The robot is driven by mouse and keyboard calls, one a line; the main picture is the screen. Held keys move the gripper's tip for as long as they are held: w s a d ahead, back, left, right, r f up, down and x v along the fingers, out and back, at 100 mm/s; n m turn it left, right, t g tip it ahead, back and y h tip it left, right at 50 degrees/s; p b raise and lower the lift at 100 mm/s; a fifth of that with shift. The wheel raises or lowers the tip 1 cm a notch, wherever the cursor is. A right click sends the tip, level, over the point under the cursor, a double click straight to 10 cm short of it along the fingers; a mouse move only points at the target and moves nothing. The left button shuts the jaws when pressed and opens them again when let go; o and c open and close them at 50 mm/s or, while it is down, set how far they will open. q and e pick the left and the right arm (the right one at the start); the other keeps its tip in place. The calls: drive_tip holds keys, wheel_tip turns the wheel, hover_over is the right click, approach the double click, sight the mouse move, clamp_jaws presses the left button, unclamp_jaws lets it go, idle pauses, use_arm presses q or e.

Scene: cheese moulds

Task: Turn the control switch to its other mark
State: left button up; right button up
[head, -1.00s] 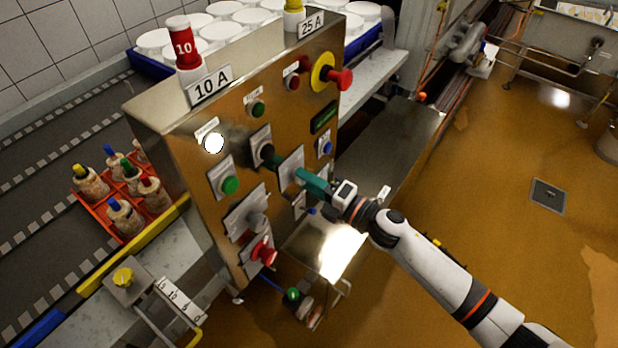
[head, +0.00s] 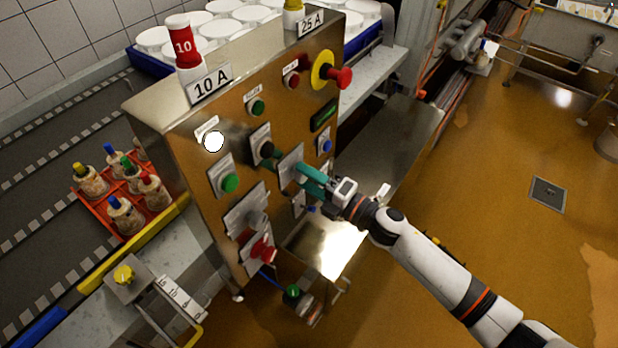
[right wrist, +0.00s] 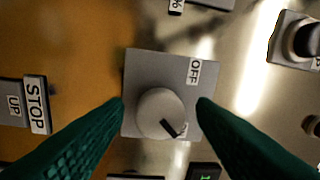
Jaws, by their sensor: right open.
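The control switch is a pale round knob (right wrist: 158,108) with a dark pointer mark, on a grey square plate (right wrist: 145,62) in the right wrist view. The pointer faces down and right, towards a label partly hidden at the right finger. An OFF label (right wrist: 195,71) sits at the plate's upper right. In the head view the plate (head: 290,160) shows on the panel front, its knob hidden by my gripper. My right gripper (head: 302,176) is open, pointing at the panel; in the wrist view its green fingers (right wrist: 160,110) stand either side of the knob, apart from it. My left gripper is out of view.
The steel panel (head: 180,125) carries other controls close by: a black knob (head: 266,150), a green button (head: 229,183), a red button (head: 263,250) and a red emergency knob (head: 340,78). A STOP label (right wrist: 37,104) is left of the switch. Open floor lies right.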

drive_tip(key=shift+s+d+f, duration=0.15)
drive_tip(key=shift+s+d, duration=0.1)
drive_tip(key=shift+d, duration=0.05)
drive_tip(key=b+v, duration=0.4)
drive_tip(key=v, duration=0.7)
drive_tip(key=shift+d, duration=0.1)
